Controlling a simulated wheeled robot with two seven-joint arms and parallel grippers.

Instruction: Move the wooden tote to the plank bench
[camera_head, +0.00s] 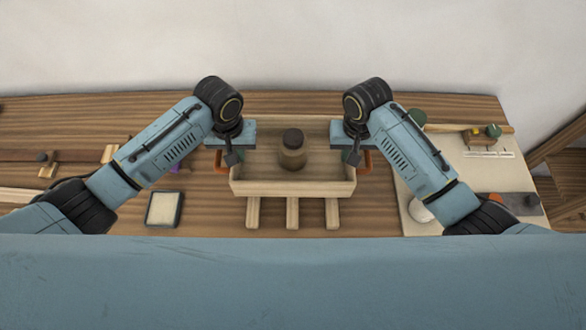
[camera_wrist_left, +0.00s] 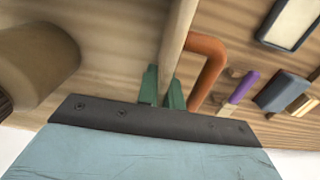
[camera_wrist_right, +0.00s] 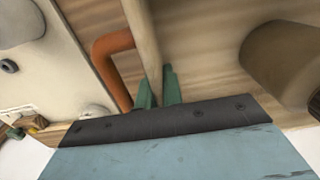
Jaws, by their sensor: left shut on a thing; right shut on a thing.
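The wooden tote (camera_head: 292,188) is a pale open box in the middle of the head view, with an orange handle at each end. A brown jar with a dark lid (camera_head: 292,152) stands inside it. My left gripper (camera_head: 222,158) is shut on the tote's left end wall; its green fingers (camera_wrist_left: 163,88) straddle the wall beside the orange handle (camera_wrist_left: 208,68). My right gripper (camera_head: 353,157) is shut on the right end wall, its fingers (camera_wrist_right: 158,88) beside the other handle (camera_wrist_right: 112,65). The tote looks level. I cannot tell whether it touches the slats below.
Three pale slats (camera_head: 292,213) stick out below the tote on the striped wooden worktop (camera_head: 205,213). A framed pad (camera_head: 164,208) lies left. A pale board (camera_head: 420,165) with tools lies right. A wooden structure (camera_head: 568,160) stands at the far right; whether it is the plank bench is unclear.

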